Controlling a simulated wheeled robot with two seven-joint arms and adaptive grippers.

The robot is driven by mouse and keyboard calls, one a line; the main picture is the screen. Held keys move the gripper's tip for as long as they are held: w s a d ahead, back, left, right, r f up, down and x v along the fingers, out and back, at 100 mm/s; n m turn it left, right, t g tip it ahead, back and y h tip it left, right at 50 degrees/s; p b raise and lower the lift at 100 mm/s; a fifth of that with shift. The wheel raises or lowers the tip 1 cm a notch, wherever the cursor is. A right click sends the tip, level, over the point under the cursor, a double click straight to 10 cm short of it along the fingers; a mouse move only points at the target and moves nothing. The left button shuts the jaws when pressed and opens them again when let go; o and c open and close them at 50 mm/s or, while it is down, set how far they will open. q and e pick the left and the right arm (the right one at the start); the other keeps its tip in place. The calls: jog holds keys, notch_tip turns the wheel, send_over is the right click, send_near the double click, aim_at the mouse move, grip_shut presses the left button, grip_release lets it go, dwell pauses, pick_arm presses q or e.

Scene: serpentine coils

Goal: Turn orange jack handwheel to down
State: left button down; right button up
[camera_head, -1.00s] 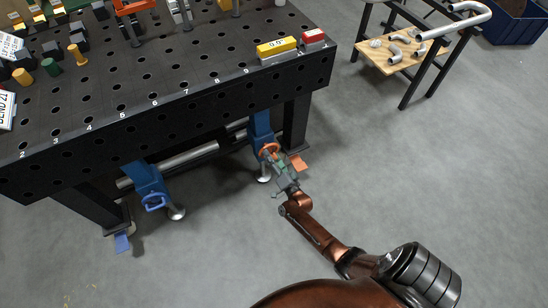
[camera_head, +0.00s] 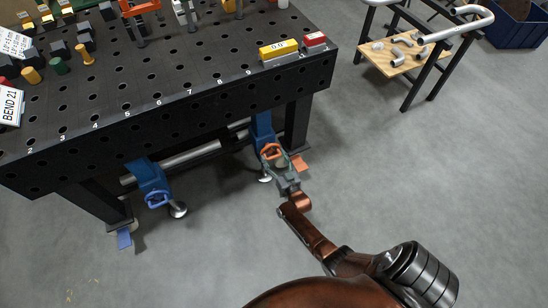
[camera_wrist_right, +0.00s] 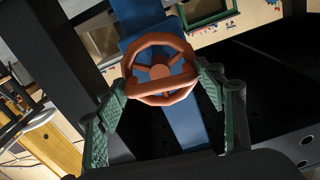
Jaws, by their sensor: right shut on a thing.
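The orange jack handwheel (camera_head: 272,151) is on the blue jack (camera_head: 263,127) under the right end of the black table. It shows large in the right wrist view (camera_wrist_right: 160,72), a spoked wheel in front of a blue column. My right gripper (camera_head: 274,162) is at this wheel, with one green-padded finger on either side of the rim in the wrist view (camera_wrist_right: 162,88). It is shut on the wheel; the exact contact points are hard to see. The jack's round foot (camera_head: 265,179) is partly hidden by the gripper. My left gripper is out of view.
The perforated table (camera_head: 170,120) overhangs both jacks. Grey floor (camera_head: 420,190) on the right is open.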

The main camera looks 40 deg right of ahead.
jog(key=shift+w+a+r+n, duration=0.2)
jog(key=shift+n, duration=0.2)
jog(key=shift+a, duration=0.1)
jog(key=o, duration=0.9)
jog(key=shift+f+n, duration=0.1)
jog(key=shift+n, duration=0.2)
jog(key=shift+s+d, duration=0.1)
jog(key=shift+d, duration=0.1)
jog(key=shift+f, duration=0.1)
